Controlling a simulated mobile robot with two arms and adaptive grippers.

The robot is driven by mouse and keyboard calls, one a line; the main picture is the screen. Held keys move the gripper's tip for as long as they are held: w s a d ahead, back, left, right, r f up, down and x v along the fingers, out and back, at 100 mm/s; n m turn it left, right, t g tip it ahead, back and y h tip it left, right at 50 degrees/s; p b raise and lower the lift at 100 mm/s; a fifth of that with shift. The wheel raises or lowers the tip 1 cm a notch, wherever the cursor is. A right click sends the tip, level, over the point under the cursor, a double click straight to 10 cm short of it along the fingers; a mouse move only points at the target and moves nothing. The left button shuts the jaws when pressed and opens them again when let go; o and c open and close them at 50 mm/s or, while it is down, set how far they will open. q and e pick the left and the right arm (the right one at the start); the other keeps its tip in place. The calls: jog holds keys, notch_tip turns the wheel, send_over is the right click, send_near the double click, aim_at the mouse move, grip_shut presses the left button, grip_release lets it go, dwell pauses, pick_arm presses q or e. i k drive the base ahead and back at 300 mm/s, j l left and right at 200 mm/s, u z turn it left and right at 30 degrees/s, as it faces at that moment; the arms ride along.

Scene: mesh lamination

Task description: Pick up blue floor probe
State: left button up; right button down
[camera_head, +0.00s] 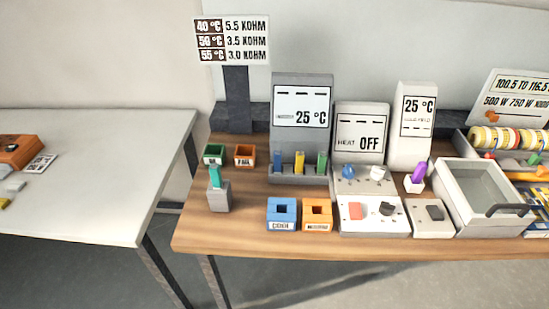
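A blue upright piece (278,161) stands at the left of the ledge on the grey display unit (303,90) reading 25 °C. Beside it on the same ledge stand a yellow piece (299,162) and a green piece (322,163). Which of the blue items is called the floor probe is not labelled legibly. A separate small blue knob-like piece (348,171) sits on the white panel below the HEAT OFF display (361,132). Neither of my grippers shows in the head view.
On the wooden table (240,243), a teal piece stands in a grey block (220,197). A blue block (281,214) and an orange block (317,214) sit at the front. A white table (100,175) is left, across a gap.

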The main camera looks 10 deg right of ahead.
aim_at(277, 153)
jog(key=j, duration=1.35)
